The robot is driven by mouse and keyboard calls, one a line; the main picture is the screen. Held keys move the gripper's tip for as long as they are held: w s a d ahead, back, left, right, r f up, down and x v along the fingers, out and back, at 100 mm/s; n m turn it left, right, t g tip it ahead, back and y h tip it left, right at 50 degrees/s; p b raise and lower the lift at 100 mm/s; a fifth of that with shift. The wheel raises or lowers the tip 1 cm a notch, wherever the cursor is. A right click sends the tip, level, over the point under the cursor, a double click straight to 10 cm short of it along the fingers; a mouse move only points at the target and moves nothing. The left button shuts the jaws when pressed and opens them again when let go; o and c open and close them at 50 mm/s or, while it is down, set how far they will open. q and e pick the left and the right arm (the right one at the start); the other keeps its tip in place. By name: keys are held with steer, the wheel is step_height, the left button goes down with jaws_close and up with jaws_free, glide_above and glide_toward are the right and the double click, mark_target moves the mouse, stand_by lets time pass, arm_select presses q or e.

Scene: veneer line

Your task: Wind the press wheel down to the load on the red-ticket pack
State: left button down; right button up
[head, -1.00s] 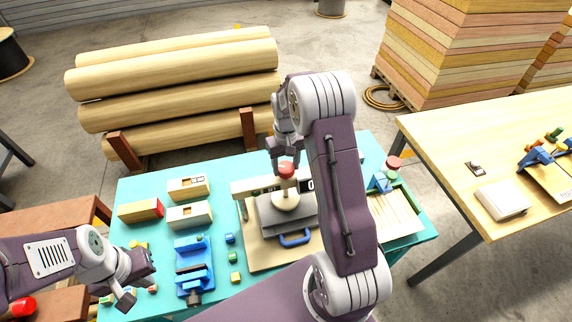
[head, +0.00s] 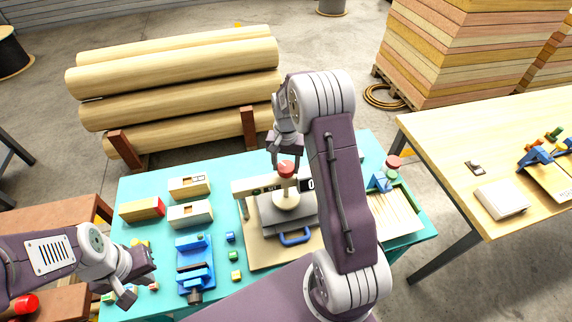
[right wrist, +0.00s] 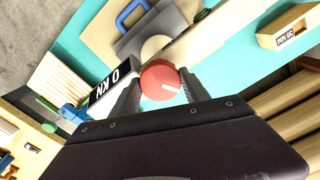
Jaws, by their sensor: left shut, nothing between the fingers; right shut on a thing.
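The press (head: 272,216) stands on a tan board on the teal table, with a grey plate and blue handle. The press display (right wrist: 112,83) reads 0 KN. My left gripper (head: 137,281) is shut and empty at the table's front left. I cannot make out a red ticket on any pack; my right arm hides part of the press.
Left of the press are two pale boxes (head: 189,187), a wooden block with a red end (head: 141,209), a blue vice (head: 194,270) and small coloured cubes. A tray of thin strips (head: 397,214) lies to the right. One box in the wrist view (right wrist: 288,36) bears a label.

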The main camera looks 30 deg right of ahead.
mark_target(286, 166)
stand_by(0.4)
steer(key=o, duration=1.4)
steer(key=shift+c, duration=0.2)
steer(key=shift+r, duration=0.15)
step_height(286, 166, up, 9)
steer(key=shift+f+b, duration=0.1)
steer(key=shift+b, duration=0.95)
